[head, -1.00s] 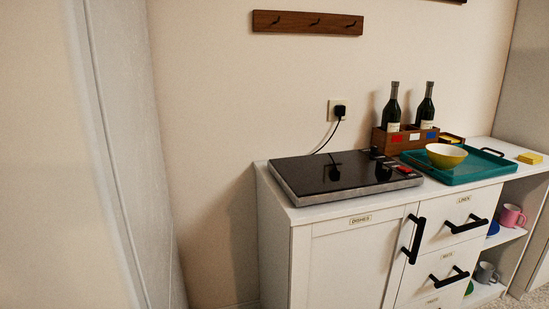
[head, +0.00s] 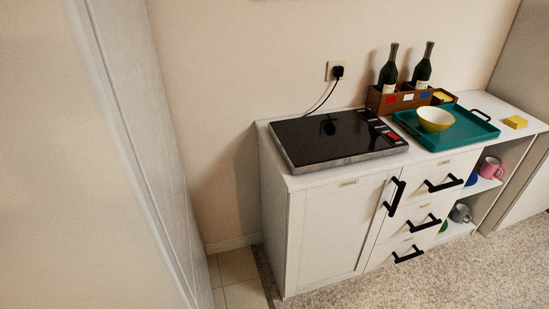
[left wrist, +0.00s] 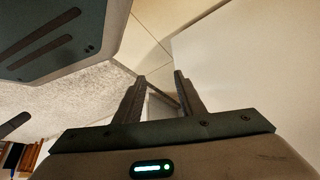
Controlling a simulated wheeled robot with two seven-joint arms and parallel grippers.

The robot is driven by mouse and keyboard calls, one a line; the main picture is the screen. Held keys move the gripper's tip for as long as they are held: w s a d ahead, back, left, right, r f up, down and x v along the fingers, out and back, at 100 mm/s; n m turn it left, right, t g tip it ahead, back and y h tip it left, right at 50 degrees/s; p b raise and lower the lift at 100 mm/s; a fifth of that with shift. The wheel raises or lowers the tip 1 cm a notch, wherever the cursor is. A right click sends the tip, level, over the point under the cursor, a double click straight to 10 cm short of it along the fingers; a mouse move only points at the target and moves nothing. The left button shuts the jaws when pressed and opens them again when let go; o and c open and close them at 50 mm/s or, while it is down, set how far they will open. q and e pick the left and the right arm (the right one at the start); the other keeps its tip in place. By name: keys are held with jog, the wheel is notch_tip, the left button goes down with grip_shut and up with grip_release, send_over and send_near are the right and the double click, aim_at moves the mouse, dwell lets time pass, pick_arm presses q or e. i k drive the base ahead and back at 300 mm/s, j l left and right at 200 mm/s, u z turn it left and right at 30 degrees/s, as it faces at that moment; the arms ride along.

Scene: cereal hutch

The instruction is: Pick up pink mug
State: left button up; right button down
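The pink mug (head: 490,167) stands on the upper open shelf at the right end of the white cabinet, partly in the shelf's shade. Neither gripper shows in the head view, so both are away from the mug. In the left wrist view my left gripper (left wrist: 162,84) has its two fingers apart with nothing between them. The mug does not show in the left wrist view. My right gripper is in neither current view.
A grey mug (head: 460,213) stands on the lower shelf. A teal tray (head: 470,137) with a yellow bowl (head: 435,119), a wooden box with bottles, and a black hob (head: 335,138) are on the cabinet top. Black handles (head: 444,184) jut from its front. Carpet (head: 400,285) in front is clear.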

aim_at(490, 165)
jog(key=z, duration=1.45)
jog(key=i+u, duration=0.1)
jog(key=u, duration=0.4)
jog(key=i+l+u, duration=0.55)
jog(key=l, duration=0.15)
jog(key=i+l, duration=0.15)
jog(key=l, duration=0.2)
jog(key=i+l+u, duration=0.15)
jog(key=l, duration=0.15)
jog(key=i+l, duration=0.1)
jog(key=l, duration=0.25)
jog(key=i+l+u, duration=0.1)
jog(key=l, duration=0.25)
jog(key=i+l+u, duration=0.1)
jog(key=l, duration=0.3)
jog(key=i+l, duration=0.1)
jog(key=l, duration=0.2)
jog(key=i+l, duration=0.15)
jog(key=l, duration=0.2)
jog(key=i+l, duration=0.1)
jog(key=l, duration=0.2)
jog(key=i+l, duration=0.15)
jog(key=l, duration=0.2)
